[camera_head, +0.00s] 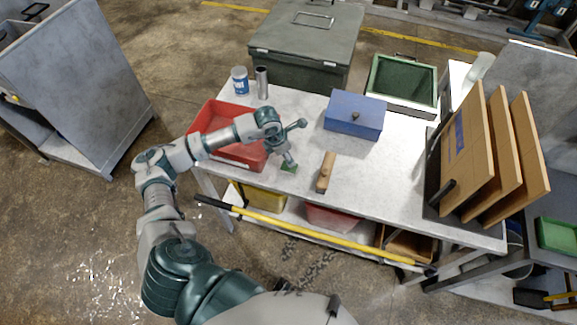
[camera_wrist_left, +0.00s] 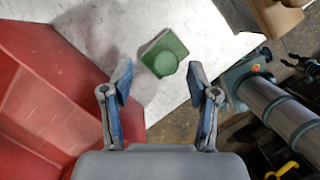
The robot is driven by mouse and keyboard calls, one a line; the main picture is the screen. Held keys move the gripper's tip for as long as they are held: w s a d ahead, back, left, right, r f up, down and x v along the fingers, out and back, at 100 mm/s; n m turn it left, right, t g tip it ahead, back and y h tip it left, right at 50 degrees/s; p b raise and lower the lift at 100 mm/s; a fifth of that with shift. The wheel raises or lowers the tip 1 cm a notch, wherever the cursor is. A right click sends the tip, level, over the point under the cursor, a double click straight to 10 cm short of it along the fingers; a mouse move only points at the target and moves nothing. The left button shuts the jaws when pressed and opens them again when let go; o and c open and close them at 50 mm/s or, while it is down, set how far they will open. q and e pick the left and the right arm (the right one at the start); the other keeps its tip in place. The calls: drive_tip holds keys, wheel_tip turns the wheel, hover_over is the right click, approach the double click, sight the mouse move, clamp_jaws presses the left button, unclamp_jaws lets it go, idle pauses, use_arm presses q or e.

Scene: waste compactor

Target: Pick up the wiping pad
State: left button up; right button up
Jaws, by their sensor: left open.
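The wiping pad appears to be the small green square block with a round green knob (camera_wrist_left: 163,53) in the left wrist view. It lies on the pale table top near its edge. In the head view the green pad (camera_head: 289,167) shows just below my left gripper (camera_head: 294,145), partly covered by it. In the left wrist view my left gripper (camera_wrist_left: 160,75) is open and empty, its two blue-lined fingers apart. The pad shows just beyond the fingertips, between their lines, and is not held. My right gripper is in neither view.
A red bin (camera_head: 222,150) stands left of the pad. A wooden-handled brush (camera_head: 326,172) lies to its right. A blue box (camera_head: 354,114), a white-blue can (camera_head: 240,80) and a metal cylinder (camera_head: 262,82) stand behind. A yellow bar (camera_head: 330,236) runs along the table's front.

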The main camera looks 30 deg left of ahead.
use_arm(q)
drive_tip(key=x, duration=0.2)
drive_tip(key=shift+a+f, duration=0.1)
drive_tip(key=shift+f, duration=0.65)
drive_tip(key=shift+d, duration=0.4)
drive_tip(key=shift+d+r, duration=0.1)
drive_tip(key=shift+d, duration=0.3)
drive_tip(key=shift+c, duration=0.5)
drive_tip(key=c, duration=0.8)
drive_tip(key=shift+a, duration=0.15)
clamp_jaws()
drive_tip(key=shift+a, duration=0.4)
drive_tip(key=r, duration=0.9)
drive_tip(key=shift+d+r, duration=0.2)
drive_tip(key=shift+d, duration=0.05)
drive_tip(key=shift+a+r, duration=0.1)
drive_tip(key=shift+r, duration=0.15)
